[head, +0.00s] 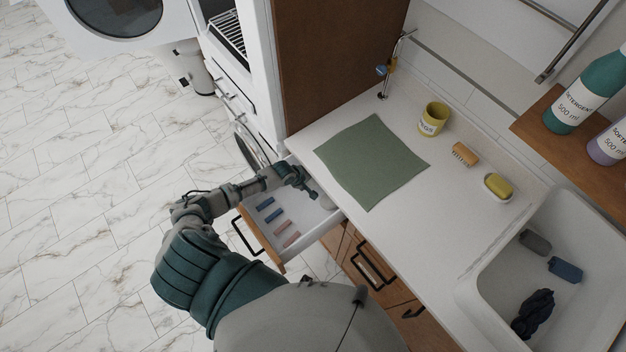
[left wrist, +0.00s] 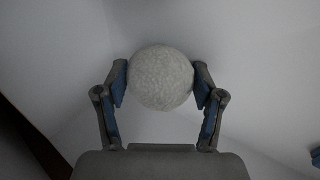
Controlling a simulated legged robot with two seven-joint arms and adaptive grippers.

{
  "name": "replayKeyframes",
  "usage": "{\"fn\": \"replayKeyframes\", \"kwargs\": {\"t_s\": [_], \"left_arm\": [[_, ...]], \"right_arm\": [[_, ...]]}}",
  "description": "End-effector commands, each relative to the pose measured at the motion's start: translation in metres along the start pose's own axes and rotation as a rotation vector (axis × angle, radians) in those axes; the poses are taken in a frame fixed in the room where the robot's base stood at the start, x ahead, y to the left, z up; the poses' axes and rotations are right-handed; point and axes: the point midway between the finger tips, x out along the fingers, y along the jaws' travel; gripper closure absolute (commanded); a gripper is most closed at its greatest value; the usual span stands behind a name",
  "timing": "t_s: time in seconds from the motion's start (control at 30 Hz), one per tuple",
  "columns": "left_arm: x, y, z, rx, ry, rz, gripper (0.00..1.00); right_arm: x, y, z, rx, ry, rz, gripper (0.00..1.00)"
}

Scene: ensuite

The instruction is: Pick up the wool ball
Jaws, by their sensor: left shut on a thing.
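The wool ball (left wrist: 161,78) is pale grey, round and fuzzy. In the left wrist view it sits between the two blue-padded fingers of my left gripper (left wrist: 160,84), which is shut on it. In the head view my left gripper (head: 303,183) reaches down into the open white drawer (head: 294,240) below the counter. The ball cannot be made out clearly there. My right gripper is not in view.
Several blue and pink pieces (head: 286,227) lie in the drawer's front part. A sink (head: 480,300) with dark items is at the right.

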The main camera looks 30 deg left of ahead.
Motion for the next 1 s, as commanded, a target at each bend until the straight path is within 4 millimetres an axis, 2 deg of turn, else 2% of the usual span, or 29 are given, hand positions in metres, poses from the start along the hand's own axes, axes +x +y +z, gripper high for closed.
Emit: {"fn": "replayKeyframes", "kwargs": {"t_s": [0.03,0.07,0.37,0.53,0.67,1.0], "left_arm": [[0.000,-0.001,0.000,0.000,0.000,-0.002,0.57],[0.000,-0.001,0.000,0.000,0.000,-0.002,0.61],[0.000,-0.002,-0.001,0.000,0.001,-0.003,0.62],[-0.011,-0.004,-0.001,0.000,0.001,-0.004,0.62],[-0.031,-0.012,-0.001,0.001,0.001,-0.005,0.62],[-0.110,-0.056,0.000,0.002,0.000,-0.007,0.62]], "right_arm": [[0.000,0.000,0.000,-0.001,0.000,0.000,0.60],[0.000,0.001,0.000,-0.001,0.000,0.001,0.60],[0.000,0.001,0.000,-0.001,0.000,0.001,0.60],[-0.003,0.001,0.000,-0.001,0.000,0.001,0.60],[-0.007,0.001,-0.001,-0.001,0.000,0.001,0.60],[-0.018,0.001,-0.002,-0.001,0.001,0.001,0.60]]}}
